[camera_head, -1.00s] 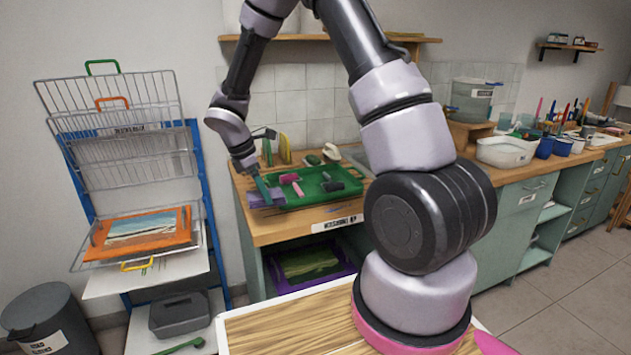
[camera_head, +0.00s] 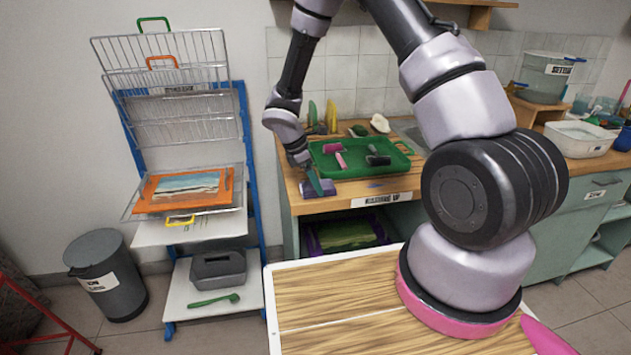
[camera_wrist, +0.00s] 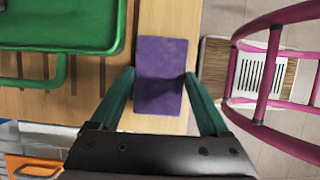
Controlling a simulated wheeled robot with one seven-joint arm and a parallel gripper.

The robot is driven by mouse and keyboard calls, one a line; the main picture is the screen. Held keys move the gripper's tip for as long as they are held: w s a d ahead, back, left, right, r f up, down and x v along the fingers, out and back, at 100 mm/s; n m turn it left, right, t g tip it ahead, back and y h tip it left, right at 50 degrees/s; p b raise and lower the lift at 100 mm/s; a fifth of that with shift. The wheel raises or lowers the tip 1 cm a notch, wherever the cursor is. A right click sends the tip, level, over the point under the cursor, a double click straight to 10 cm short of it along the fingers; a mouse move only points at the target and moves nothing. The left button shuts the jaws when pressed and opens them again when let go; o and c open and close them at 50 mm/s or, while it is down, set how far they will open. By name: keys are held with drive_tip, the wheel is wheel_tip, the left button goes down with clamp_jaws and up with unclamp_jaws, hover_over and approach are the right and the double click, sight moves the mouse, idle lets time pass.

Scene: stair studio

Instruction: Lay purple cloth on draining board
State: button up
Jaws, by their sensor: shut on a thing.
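The purple cloth (camera_head: 319,188) looks like a flat folded rectangle at the front left corner of the green tray, over the wooden counter (camera_head: 420,182). In the wrist view the cloth (camera_wrist: 160,75) lies between the two green fingers of my gripper (camera_wrist: 165,90), which is shut on it. In the head view my gripper (camera_head: 312,182) points down at the cloth. I cannot tell whether the cloth touches the counter or hangs just above it. I cannot make out a separate draining board for certain; my arm hides part of the sink area.
The green tray (camera_head: 325,172) holds pink and dark rollers and stands close beside my gripper. A drying rack (camera_head: 185,130) with an orange-framed picture is at left. A grey bin (camera_head: 105,275) stands on the floor. A pink-railed frame (camera_wrist: 270,75) shows in the wrist view.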

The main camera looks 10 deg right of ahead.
drive_tip(key=o, duration=1)
drive_tip(key=shift+o, duration=0.2)
drive_tip(key=shift+r, duration=0.15)
drive_tip(key=v, duration=1.2)
wheel_tip(320, 180, up, 9)
drive_tip(key=m+y, duration=0.1)
drive_tip(key=m, duration=0.3)
hover_over(314, 189)
drive_tip(key=s+d+r+m+t+y, duration=0.2)
drive_tip(key=s+d+r+m+t, duration=0.1)
drive_tip(key=s+r+m, duration=0.6)
drive_tip(key=s+d+r+m+t+y, duration=0.3)
drive_tip(key=s+d+r+m+t, duration=0.1)
drive_tip(key=s+r+m, duration=0.5)
drive_tip(key=shift+s+d+r+y, duration=0.3)
drive_tip(key=shift+s+d+r, duration=0.6)
drive_tip(key=shift+s+r, duration=0.3)
